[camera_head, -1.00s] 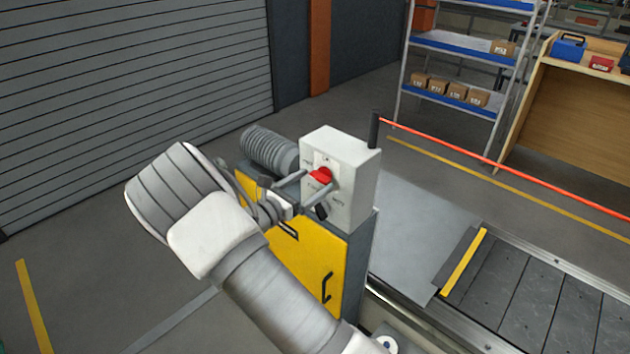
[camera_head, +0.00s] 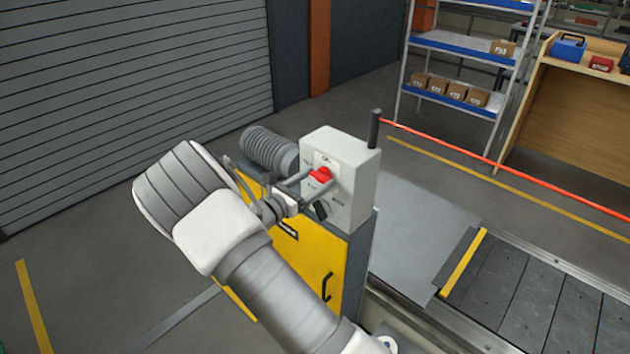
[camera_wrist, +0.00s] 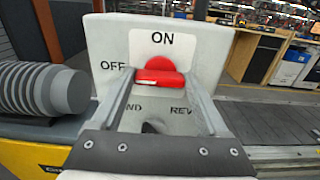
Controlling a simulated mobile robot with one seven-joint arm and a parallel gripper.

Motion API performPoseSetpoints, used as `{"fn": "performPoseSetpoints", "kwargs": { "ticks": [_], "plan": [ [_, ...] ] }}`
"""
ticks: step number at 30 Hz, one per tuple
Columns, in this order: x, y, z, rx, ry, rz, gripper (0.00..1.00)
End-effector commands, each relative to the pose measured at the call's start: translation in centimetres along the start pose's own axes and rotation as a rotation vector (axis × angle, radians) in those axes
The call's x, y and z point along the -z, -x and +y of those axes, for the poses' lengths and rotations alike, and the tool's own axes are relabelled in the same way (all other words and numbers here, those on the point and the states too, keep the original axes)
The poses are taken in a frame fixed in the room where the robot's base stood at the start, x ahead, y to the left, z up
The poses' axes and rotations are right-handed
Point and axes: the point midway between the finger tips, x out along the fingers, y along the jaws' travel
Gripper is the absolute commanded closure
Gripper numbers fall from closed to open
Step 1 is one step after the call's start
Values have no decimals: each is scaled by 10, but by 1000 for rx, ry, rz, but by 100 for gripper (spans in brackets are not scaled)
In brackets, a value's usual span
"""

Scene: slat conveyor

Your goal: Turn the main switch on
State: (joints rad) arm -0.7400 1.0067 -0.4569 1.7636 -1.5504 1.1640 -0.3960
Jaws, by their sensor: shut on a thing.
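The main switch is a red rotary knob (camera_head: 320,174) on the front of a light grey control box (camera_head: 358,174). In the wrist view the red knob (camera_wrist: 158,78) has its grip bar lying roughly level, with OFF to its left and ON above it. My gripper (camera_head: 312,182) is at the box front, shut on the red knob, with one finger on each side of the bar in the wrist view (camera_wrist: 160,88). A black selector knob (camera_head: 320,211) sits lower on the box; in the wrist view it is mostly hidden, between FWD and REV lettering that is partly covered.
The box stands on a yellow-fronted cabinet (camera_head: 303,262). A ribbed grey cylinder (camera_head: 268,150) lies behind it at left. The slat conveyor (camera_head: 540,300) is at right, with a red rail (camera_head: 500,165) beyond. Shelves and a wooden bench stand farther back.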

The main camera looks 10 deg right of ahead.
Motion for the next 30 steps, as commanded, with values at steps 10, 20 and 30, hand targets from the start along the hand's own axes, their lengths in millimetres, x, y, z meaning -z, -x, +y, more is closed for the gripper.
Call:
{"fn": "performPoseSetpoints", "kwargs": {
  "ticks": [10,20,30],
  "plan": [
    [2,0,0,0,-107,1,78],
    [5,1,0,0,-385,1,78],
    [6,1,-1,0,-710,1,78]
  ]
}}
